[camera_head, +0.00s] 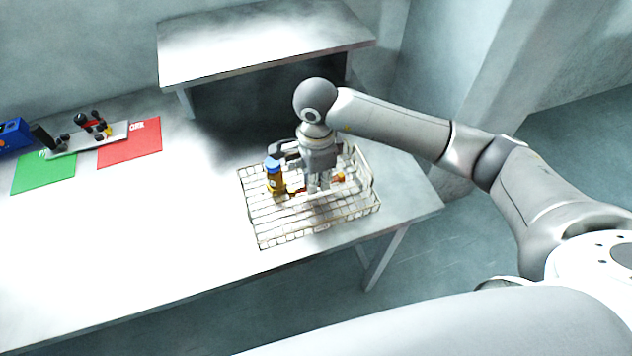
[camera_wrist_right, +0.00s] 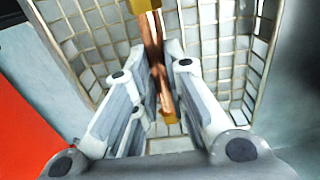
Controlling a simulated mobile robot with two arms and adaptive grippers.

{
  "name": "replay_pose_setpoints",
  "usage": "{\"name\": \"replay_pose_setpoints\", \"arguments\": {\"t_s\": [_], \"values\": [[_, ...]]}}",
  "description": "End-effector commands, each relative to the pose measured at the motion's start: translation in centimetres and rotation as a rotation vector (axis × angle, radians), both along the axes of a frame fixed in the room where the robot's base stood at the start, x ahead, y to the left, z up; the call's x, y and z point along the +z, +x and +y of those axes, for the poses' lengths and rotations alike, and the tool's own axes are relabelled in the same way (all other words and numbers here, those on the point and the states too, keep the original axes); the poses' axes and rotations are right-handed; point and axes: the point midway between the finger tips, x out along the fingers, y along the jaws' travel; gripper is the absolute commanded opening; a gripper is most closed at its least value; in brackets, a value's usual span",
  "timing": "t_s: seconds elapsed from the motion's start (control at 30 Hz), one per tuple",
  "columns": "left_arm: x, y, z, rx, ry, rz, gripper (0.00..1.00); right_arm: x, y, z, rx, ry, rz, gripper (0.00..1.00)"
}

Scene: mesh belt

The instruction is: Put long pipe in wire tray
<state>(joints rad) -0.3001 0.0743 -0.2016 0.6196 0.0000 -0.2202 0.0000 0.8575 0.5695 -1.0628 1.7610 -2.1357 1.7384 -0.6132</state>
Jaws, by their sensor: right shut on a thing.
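The wire tray (camera_head: 318,217) is a mesh basket near the right end of the table. My right gripper (camera_head: 318,188) points down inside its outline. In the right wrist view, the gripper (camera_wrist_right: 158,95) is shut on the long pipe (camera_wrist_right: 152,45), a copper-coloured tube with brass-yellow ends. The pipe lies between the fingers with the tray's mesh (camera_wrist_right: 215,42) behind it. In the head view the gripper partly hides the pipe, and small orange and yellow bits show beside the fingers. I cannot tell whether the pipe touches the tray floor. My left gripper is not in view.
A yellow-brown bottle with a blue cap (camera_head: 275,178) stands at the tray's left side. A raised shelf (camera_head: 260,42) is behind. Green (camera_head: 45,172) and red (camera_head: 130,146) mats, a blue box (camera_head: 14,136) and a fixture lie at the left. The table's middle is clear.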

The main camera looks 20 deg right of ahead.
Motion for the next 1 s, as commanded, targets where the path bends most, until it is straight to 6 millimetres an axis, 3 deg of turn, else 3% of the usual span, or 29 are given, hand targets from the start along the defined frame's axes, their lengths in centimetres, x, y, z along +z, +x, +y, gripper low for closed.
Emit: {"name": "replay_pose_setpoints", "arguments": {"t_s": [0.03, 0.17, 0.57, 0.6, 0.73, 1.0], "values": [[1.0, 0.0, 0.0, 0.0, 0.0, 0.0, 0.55, -0.5, -0.3, 0.2, 0.0, 0.002, 0.008, 0.0], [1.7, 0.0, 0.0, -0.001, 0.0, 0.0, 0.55, -2.0, -0.2, 0.2, 0.001, 0.002, 0.004, 0.0], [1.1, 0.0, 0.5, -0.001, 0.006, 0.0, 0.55, -2.9, -0.1, 0.2, 0.002, 0.001, 0.001, 0.0], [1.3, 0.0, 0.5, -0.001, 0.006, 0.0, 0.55, -2.8, -0.1, 0.2, 0.002, 0.001, 0.001, 0.18], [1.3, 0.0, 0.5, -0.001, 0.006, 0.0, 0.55, -2.7, -0.1, 0.2, 0.001, 0.001, 0.001, 0.35], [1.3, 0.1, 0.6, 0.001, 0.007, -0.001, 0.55, -2.7, -0.1, 0.2, 0.001, 0.001, 0.002, 0.35]]}}
